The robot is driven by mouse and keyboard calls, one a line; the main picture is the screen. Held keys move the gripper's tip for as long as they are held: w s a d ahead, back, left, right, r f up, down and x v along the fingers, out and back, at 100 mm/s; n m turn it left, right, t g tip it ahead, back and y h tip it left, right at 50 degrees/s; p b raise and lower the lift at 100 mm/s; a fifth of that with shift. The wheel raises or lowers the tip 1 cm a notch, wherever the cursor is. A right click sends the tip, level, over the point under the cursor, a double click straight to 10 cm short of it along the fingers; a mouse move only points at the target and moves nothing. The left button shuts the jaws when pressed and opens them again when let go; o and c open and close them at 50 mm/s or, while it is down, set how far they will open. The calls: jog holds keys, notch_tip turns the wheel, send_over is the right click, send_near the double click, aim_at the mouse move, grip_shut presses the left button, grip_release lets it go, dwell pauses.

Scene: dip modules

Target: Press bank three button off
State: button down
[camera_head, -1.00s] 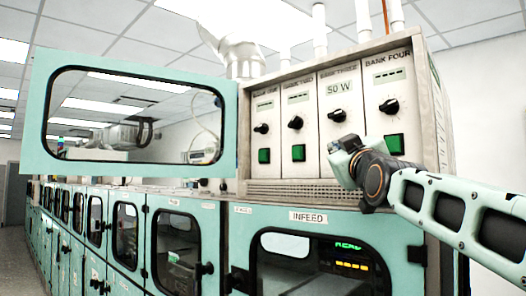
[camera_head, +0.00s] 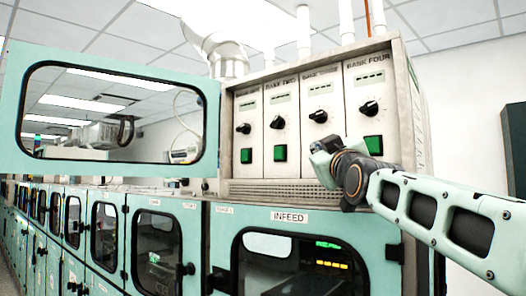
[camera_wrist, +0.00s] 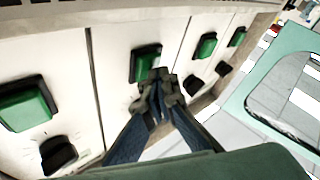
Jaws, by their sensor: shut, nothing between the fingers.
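The bank three panel (camera_head: 316,100) has a black knob (camera_head: 318,116) and a small display that shows dashes. Its button is hidden behind my gripper in the head view. In the wrist view, the bank three button (camera_wrist: 145,62) is a green square in a black frame. My gripper (camera_wrist: 160,82) is shut and empty, with its fingertips at the lower right edge of that button in the picture. I cannot tell whether they touch it. My gripper (camera_head: 322,148) also shows in the head view, in front of the bank three panel.
The bank four button (camera_head: 374,145), bank two button (camera_head: 280,153) and bank one button (camera_head: 246,156) are green. An open mint door (camera_head: 12,110) with a window stands left of the panels. The infeed cabinet (camera_head: 222,225) is below them.

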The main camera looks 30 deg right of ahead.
jog(key=shift+s+a+f+b, duration=0.1)
jog(key=shift+s+a+b, duration=0.15)
jog(key=shift+a+b, duration=0.45)
jog(key=a+b, duration=0.1)
jog(key=s+a+b, duration=0.1)
jog(key=a, duration=0.1)
jog(key=s+a+b, duration=0.1)
jog(key=shift+a+b, duration=0.3)
dwell(0.4)
